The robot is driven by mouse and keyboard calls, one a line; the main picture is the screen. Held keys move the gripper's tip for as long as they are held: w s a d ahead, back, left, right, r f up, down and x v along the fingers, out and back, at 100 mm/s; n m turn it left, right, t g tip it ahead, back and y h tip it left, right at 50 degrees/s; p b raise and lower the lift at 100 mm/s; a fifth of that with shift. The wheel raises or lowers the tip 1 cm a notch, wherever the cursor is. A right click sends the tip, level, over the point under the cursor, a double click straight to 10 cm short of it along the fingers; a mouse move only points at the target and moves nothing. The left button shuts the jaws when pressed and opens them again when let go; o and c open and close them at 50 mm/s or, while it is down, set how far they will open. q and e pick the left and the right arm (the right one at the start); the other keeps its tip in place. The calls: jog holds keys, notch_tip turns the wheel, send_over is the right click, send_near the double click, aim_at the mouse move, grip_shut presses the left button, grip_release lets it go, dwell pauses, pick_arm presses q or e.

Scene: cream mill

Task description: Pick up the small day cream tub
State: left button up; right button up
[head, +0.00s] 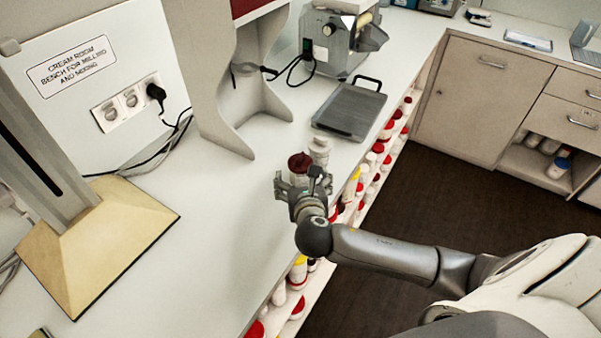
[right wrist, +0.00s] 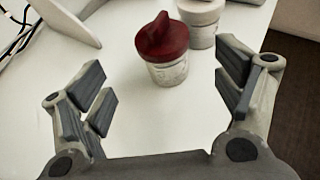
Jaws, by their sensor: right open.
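A small tub with a dark red, pointed lid (head: 299,162) stands upright on the pale bench near its edge. In the right wrist view the red-lidded tub (right wrist: 164,50) has a whitish body, and I cannot read its label. A tub with a white lid (head: 319,150) stands just behind it to the right, and it also shows in the right wrist view (right wrist: 202,18). Which tub is the day cream I cannot tell. My right gripper (head: 304,182) is open and empty in front of the red-lidded tub. Its fingers (right wrist: 166,92) are apart and touch neither tub. My left gripper is out of view.
A dark flat plate with a handle (head: 350,108) lies behind the tubs. A grey mill (head: 340,40) and an upright stand (head: 235,80) are farther back. Shelves under the bench edge hold several bottles and tubs.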

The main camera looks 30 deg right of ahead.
aim_at(300, 172)
jog(key=x, duration=0.3)
jog(key=shift+w+f, duration=0.1)
jog(key=shift+w, duration=0.05)
jog(key=shift+s+f+p+x, duration=0.1)
jog(key=shift+f+p+x, duration=0.1)
jog(key=shift+x, duration=0.75)
jog(key=shift+s+f+p+x, duration=0.15)
jog(key=shift+p+x, duration=0.1)
jog(key=shift+x, duration=0.7)
jog(key=shift+f+p+x, duration=0.15)
jog(key=shift+p+x, duration=0.05)
jog(key=shift+x, duration=0.75)
jog(key=shift+d, duration=0.1)
jog(key=shift+s, duration=0.1)
jog(key=c, duration=1.2)
